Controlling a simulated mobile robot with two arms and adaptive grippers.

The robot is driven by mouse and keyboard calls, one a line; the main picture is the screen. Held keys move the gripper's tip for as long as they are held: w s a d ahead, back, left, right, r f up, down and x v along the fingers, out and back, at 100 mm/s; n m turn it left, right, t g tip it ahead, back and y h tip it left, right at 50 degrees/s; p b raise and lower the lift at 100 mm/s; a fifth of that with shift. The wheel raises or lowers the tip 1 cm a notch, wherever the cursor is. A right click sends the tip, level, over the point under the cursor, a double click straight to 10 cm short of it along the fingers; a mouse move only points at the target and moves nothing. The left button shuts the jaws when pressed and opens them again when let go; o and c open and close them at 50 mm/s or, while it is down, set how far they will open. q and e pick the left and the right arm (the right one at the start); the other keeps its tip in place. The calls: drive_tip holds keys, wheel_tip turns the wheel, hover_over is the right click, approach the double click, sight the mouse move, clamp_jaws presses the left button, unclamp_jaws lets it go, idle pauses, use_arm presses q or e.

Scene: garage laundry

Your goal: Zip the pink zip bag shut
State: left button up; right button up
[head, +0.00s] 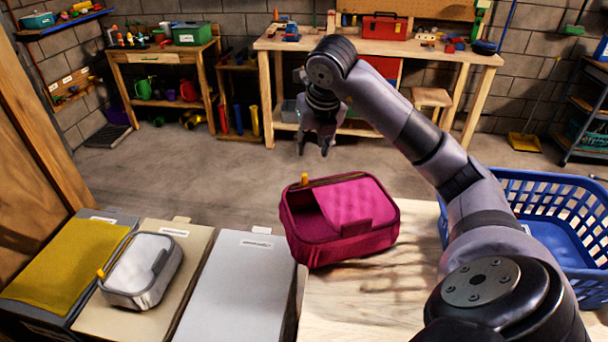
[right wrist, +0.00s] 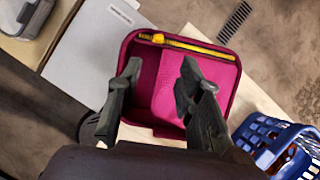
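The pink zip bag (head: 362,238) stands on the wooden table and overhangs its left edge a little. Its top flap lies partly over the opening, and a dark gap shows on the left. A yellow-orange zip pull (head: 304,180) sits at the bag's back left corner. In the right wrist view, the pull (right wrist: 152,38) is at the left end of a yellow strip along the bag's far edge. My right gripper (head: 313,150) hangs fingers down above and behind the bag. Its fingers (right wrist: 162,70) are apart with nothing between them. My left gripper is not in view.
A grey-white bag (head: 143,268) with an orange pull sits on a beige box at the left. A white box (head: 232,292) adjoins the table (head: 365,303). A blue laundry basket (head: 560,225) stands at the right. Workbenches line the back wall, with clear floor before them.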

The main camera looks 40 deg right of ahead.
sight(305, 175)
drive_tip(key=p+x, duration=0.2)
drive_tip(key=x, duration=1.1)
drive_tip(key=shift+w+f, duration=0.15)
drive_tip(key=shift+f, duration=0.1)
clamp_jaws()
